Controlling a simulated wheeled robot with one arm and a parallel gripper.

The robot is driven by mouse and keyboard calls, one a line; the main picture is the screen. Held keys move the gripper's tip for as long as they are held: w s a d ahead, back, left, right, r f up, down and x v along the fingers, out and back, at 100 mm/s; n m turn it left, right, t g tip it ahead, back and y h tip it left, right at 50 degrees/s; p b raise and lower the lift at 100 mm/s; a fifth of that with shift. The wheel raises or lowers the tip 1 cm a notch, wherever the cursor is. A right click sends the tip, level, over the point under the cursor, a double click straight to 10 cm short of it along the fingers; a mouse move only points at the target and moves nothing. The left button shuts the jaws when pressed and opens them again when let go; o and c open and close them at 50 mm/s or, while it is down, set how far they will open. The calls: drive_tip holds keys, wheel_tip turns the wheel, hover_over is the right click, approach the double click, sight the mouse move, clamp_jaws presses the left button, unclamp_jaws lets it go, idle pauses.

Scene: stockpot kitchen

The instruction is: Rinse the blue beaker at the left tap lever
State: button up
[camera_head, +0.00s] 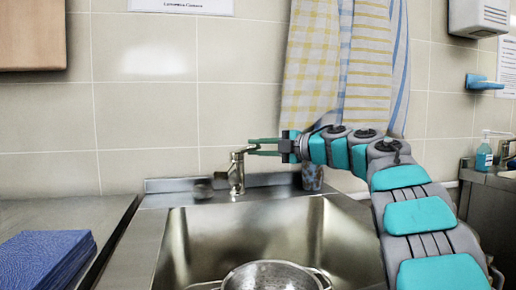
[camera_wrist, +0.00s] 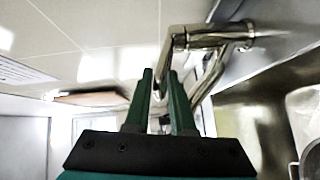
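The metal tap (camera_head: 238,172) stands on the back ledge of the sink, left of centre. My gripper (camera_head: 252,147) reaches in from the right at the height of the tap's top. Its two green fingers are apart, with the thin tap lever (camera_wrist: 166,62) between or just behind their tips in the wrist view; I cannot tell whether they touch it. No beaker is in the fingers. A small bluish-grey patterned cup (camera_head: 312,178) stands on the back ledge right of the tap, under my arm; I cannot tell whether it is the blue beaker.
The steel sink basin (camera_head: 190,250) holds a metal pot (camera_head: 270,276) at the front. A folded blue cloth (camera_head: 45,262) lies on the left counter. Towels (camera_head: 340,60) hang on the wall behind my arm. A soap bottle (camera_head: 484,155) stands far right.

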clamp_jaws()
idle(1.0)
